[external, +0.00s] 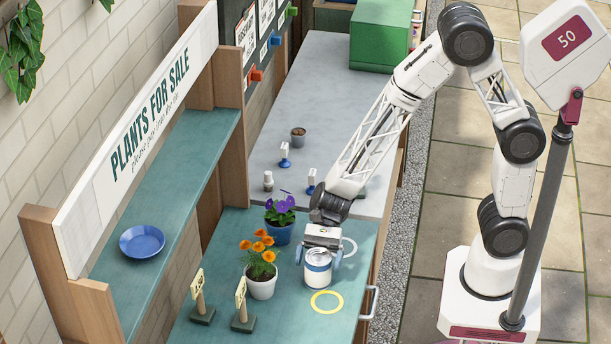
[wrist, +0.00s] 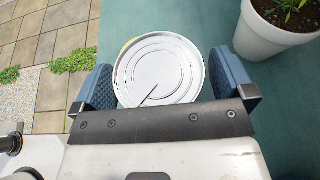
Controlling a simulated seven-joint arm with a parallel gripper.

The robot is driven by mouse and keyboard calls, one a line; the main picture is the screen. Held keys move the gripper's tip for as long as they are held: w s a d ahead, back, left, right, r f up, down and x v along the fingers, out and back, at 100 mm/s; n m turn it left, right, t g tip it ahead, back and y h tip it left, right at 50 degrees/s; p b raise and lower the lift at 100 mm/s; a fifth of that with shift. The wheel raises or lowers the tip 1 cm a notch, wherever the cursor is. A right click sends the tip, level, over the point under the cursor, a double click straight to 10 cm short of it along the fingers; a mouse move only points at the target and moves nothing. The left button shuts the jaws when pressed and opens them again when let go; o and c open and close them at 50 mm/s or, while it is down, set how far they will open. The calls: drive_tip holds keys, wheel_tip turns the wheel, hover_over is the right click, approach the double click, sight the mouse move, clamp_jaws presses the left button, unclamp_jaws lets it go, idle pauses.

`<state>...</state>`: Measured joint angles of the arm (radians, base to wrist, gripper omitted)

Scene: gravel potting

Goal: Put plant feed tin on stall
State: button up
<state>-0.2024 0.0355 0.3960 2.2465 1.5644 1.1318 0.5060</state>
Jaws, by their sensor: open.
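My gripper (external: 318,257) is directly over the tin, pointing down, with blue fingers on either side. In the wrist view the tin's lid (wrist: 158,72) lies between the open fingers of my gripper (wrist: 160,82), with little room at each side. The stall is the wooden frame at left with a teal shelf (external: 185,185) under a "PLANTS FOR SALE" sign (external: 150,105).
A white pot of orange flowers (external: 262,286) stands close left of the tin; it also shows in the wrist view (wrist: 270,35). A blue pot of purple flowers (external: 280,232) is behind. Two label stands (external: 242,310) are at front left. A blue dish (external: 142,242) sits on the shelf.

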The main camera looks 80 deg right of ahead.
drive_tip(key=shift+r, duration=0.15)
drive_tip(key=v, duration=1.2)
idle(0.3)
idle(0.8)
drive_tip(key=s+d+r+n+t+h, duration=0.1)
drive_tip(key=s+d+r+n+h, duration=0.5)
drive_tip(key=s+d+r+n, duration=0.1)
drive_tip(key=s+d+r+n+t+h, duration=0.1)
drive_tip(key=s+d+r+n+h, duration=0.6)
drive_tip(key=s, duration=0.7)
drive_tip(key=d+n, duration=0.2)
drive_tip(key=n, duration=0.1)
drive_tip(key=shift+s+r+n+t+h, duration=0.25)
drive_tip(key=shift+r+n+t+h, duration=0.05)
drive_tip(key=shift+n, duration=0.1)
